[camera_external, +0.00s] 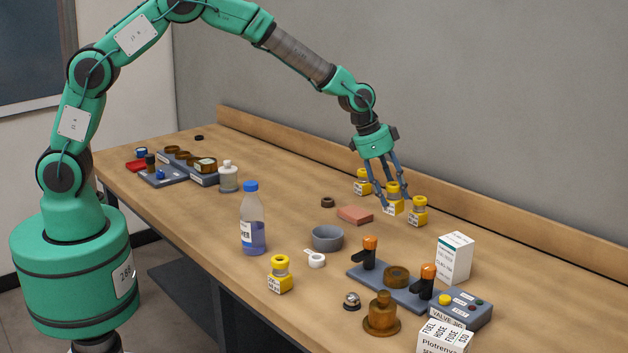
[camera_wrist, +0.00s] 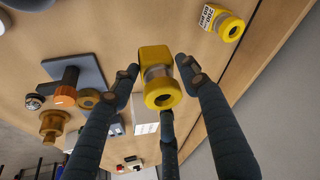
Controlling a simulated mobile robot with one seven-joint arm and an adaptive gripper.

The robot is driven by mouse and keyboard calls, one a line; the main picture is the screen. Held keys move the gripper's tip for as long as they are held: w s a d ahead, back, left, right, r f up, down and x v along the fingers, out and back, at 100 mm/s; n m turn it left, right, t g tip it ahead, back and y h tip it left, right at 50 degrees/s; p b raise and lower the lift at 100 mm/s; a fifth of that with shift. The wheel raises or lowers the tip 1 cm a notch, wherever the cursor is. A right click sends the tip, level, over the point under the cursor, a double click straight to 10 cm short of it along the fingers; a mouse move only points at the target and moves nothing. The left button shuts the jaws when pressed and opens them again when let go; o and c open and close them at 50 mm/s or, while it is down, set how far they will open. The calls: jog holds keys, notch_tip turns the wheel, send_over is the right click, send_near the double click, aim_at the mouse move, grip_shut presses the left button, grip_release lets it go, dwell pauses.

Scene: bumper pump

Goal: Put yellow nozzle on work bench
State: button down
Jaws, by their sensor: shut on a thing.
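Several yellow nozzles with white labels are in view on the work bench (camera_external: 330,275). My gripper (camera_external: 396,203) is over the back of the bench, its fingers around the middle nozzle (camera_external: 393,190) of a row of three. In the wrist view, this nozzle (camera_wrist: 158,88) sits between the fingertips of my gripper (camera_wrist: 158,75), which is shut on it. I cannot tell whether it touches the bench. One nozzle (camera_external: 363,182) stands to its left and another (camera_external: 418,212) to its right. A separate nozzle (camera_external: 279,274) stands near the front edge.
A pink block (camera_external: 355,214) and a grey bowl (camera_external: 327,238) lie in front of the row. A bottle (camera_external: 252,225), a white box (camera_external: 455,258) and a grey valve panel (camera_external: 385,287) stand nearby. A wooden ledge (camera_external: 480,235) runs along the back.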

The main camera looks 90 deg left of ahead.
dwell(0.4)
jog(key=s+a+n+g+y, duration=0.1)
jog(key=s+a+n, duration=0.3)
jog(key=s+a, duration=0.8)
jog(key=s+a+n+y, duration=0.1)
jog(key=s+a+n, duration=0.55)
jog(key=a, duration=0.85)
jog(key=s+a+n+g, duration=0.1)
jog(key=s+a+n, duration=0.1)
jog(key=s+a, duration=0.3)
jog(key=s+a+n+g+y, duration=0.1)
jog(key=s+a+n, duration=0.2)
jog(key=s, duration=1.1)
jog(key=s+a+n+y+b, duration=0.1)
jog(key=s+a+n, duration=0.1)
jog(key=s+a, duration=0.7)
jog(key=shift+s+r+g, duration=0.2)
jog(key=shift+s+g, duration=0.2)
jog(key=shift+d, duration=0.1)
jog(key=shift+f+b, duration=0.5)
jog(key=shift+f, duration=2)
